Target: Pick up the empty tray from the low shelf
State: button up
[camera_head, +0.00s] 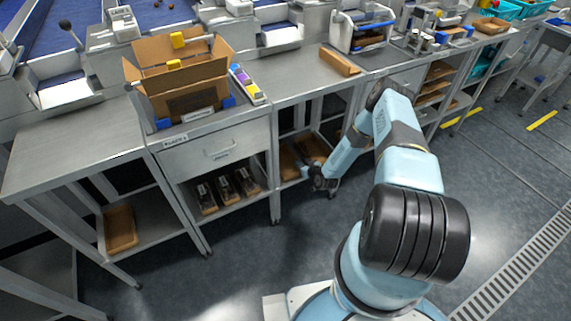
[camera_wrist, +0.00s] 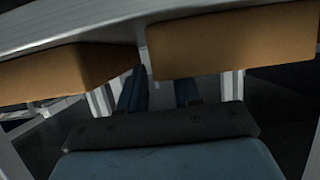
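Two brown trays lie on the low shelf under the middle bench, a left one (camera_head: 289,163) and a right one (camera_head: 313,147). My gripper (camera_head: 308,174) is at the front of that shelf, close to both; its fingers are small and dark there. In the wrist view the left tray (camera_wrist: 65,72) and the right tray (camera_wrist: 235,42) show as broad brown faces with a narrow gap between them. My gripper's two fingers (camera_wrist: 160,92) stand apart with nothing visible between them. The right fingertip meets the right tray's lower edge in the picture; I cannot tell whether they touch.
Another brown tray (camera_head: 120,229) lies on a low shelf at the left. Several clear packs (camera_head: 225,188) stand under the drawer (camera_head: 219,149). A cardboard box (camera_head: 180,82) is on the bench above. Bench legs flank the shelf; the floor in front is clear.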

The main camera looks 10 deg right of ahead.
jog(key=shift+x, duration=1.3)
jog(key=shift+c, duration=0.2)
grip_shut()
